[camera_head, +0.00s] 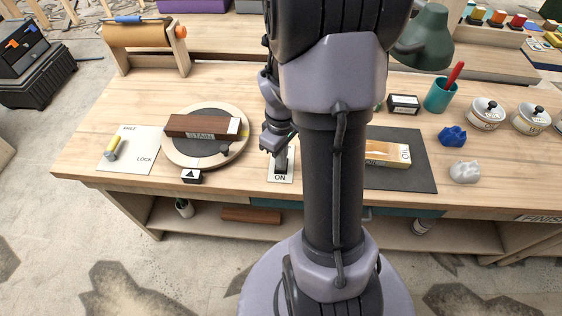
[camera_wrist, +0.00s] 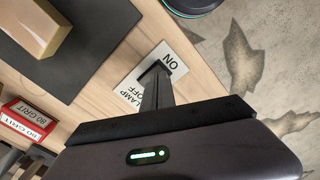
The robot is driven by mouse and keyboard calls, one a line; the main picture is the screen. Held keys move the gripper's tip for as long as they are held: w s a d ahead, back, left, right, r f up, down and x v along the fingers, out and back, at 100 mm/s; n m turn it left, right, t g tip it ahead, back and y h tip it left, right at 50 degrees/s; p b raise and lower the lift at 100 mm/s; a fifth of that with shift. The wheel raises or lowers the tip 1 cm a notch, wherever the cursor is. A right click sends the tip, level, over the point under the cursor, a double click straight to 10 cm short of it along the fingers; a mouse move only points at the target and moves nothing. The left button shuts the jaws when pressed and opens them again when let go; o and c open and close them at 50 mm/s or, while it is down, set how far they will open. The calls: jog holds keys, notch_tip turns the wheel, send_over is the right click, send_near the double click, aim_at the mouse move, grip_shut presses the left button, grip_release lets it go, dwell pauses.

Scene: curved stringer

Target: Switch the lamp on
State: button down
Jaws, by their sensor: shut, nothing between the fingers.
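The lamp's switch plate (camera_head: 280,178) is a white card at the bench's front edge, with ON readable at its near end. In the wrist view the plate (camera_wrist: 182,57) reads ON at one end and LAMP OFF at the other. My gripper (camera_head: 281,163) is shut and points down over the middle of the plate. In the wrist view its dark fingers (camera_wrist: 157,80) cover the plate's middle. The switch lever is hidden or merges with the dark fingertips, so I cannot tell its position or any contact. The green lamp shade (camera_head: 428,38) stands behind my arm; its bulb is not visible.
A round turntable (camera_head: 180,155) with a brown STAIN block lies left of the plate. A dark mat (camera_head: 415,170) with a wooden block lies to the right. A teal cup (camera_head: 440,97), lidded jars and blue and white lumps stand farther right.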

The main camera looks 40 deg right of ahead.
jog(key=shift+f+b, duration=0.55)
jog(key=shift+f, duration=0.25)
jog(key=shift+r, duration=0.15)
notch_tip(320, 180, up, 7)
jog(key=p, duration=0.6)
